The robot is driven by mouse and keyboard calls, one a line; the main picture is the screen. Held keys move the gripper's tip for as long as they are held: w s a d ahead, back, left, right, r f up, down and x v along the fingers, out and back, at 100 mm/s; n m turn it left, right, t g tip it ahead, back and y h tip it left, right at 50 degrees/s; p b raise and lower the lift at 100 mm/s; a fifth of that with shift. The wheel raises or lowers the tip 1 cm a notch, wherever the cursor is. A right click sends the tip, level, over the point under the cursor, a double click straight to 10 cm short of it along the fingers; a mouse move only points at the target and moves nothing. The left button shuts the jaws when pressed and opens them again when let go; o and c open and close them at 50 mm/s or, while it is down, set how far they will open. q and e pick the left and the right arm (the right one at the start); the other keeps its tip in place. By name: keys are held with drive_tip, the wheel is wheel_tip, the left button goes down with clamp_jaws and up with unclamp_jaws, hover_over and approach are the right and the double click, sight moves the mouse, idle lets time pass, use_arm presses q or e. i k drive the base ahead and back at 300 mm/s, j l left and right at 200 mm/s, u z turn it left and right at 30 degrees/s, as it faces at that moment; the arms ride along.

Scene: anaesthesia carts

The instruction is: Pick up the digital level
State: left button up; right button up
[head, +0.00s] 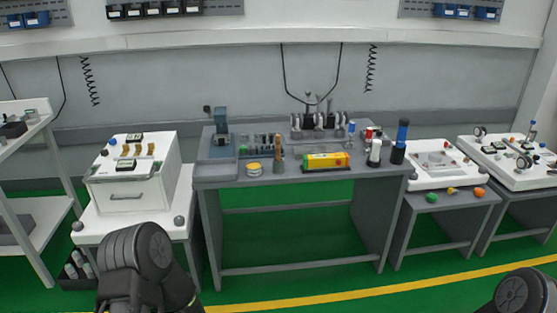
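No item can be named as the digital level with certainty at this size. A yellow box-shaped item (325,160) with a red end and a green patch lies at the front of the grey workbench (235,180); it is the bar-like candidate. Small items with dark displays also sit on the white cabinet (128,197) at the left. My grippers are not in view; only dark rounded parts of my arms show at the bottom left and bottom right, well short of the bench.
A blue-grey device (221,130) stands at the bench's left end, with a dark, blue-topped cylinder (400,140) at its right end. White shelves (35,130) stand far left. Low tables (452,205) with equipment stand right. Green floor is open before the bench.

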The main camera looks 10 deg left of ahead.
sight(310, 162)
drive_tip(key=i+l+u, duration=0.1)
drive_tip(key=i+l, duration=0.3)
drive_tip(key=i+l+u, duration=0.1)
drive_tip(key=i+l, duration=0.35)
drive_tip(key=i+l+u, duration=0.1)
drive_tip(key=i+l, duration=0.65)
drive_tip(key=l, duration=0.2)
drive_tip(key=i+l+u, duration=0.15)
drive_tip(key=i+l, duration=0.2)
drive_tip(key=i+l+u, duration=0.1)
drive_tip(key=i+l, duration=0.25)
drive_tip(key=l, duration=0.3)
